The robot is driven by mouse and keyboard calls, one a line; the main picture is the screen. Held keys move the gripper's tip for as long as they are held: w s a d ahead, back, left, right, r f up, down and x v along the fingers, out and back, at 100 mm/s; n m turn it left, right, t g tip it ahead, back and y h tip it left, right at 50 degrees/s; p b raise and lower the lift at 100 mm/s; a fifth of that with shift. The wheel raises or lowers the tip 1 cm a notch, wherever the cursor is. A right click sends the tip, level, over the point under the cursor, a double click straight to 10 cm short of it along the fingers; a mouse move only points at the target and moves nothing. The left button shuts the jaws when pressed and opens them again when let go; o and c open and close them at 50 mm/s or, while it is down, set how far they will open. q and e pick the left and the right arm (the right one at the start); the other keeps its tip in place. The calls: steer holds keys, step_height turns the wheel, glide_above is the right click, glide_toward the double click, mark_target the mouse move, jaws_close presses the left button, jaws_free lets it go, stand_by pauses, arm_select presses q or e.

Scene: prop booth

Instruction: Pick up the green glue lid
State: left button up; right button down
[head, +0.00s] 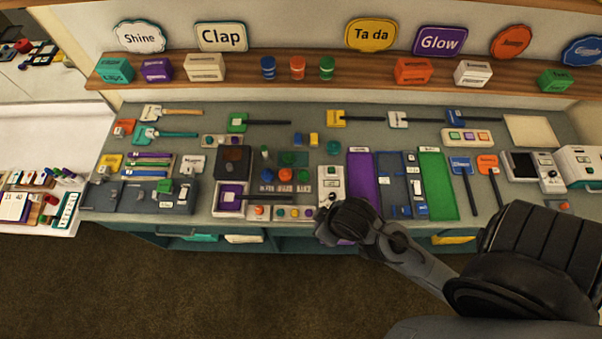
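Several small green pieces could be the green glue lid, and they are too small for me to tell which it is. A green cap-like piece (304,175) sits at the right end of a row with a blue cap (267,175) and an orange cap (285,174), above small pale labelled items. A round green piece (333,147) lies behind it to the right. A small green piece (265,152) stands to the left. My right gripper (328,228) is at the bench's front edge, in front of these pieces and apart from them. Its fingers are not clearly visible. My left gripper is out of view.
The grey bench (215,180) is crowded with paddles, brushes and boxes. A white-framed box (243,200) stands left of the gripper, beside a strip of coloured buttons (294,213). Purple (362,180) and green (437,183) panels lie right. A wooden shelf (350,70) runs behind.

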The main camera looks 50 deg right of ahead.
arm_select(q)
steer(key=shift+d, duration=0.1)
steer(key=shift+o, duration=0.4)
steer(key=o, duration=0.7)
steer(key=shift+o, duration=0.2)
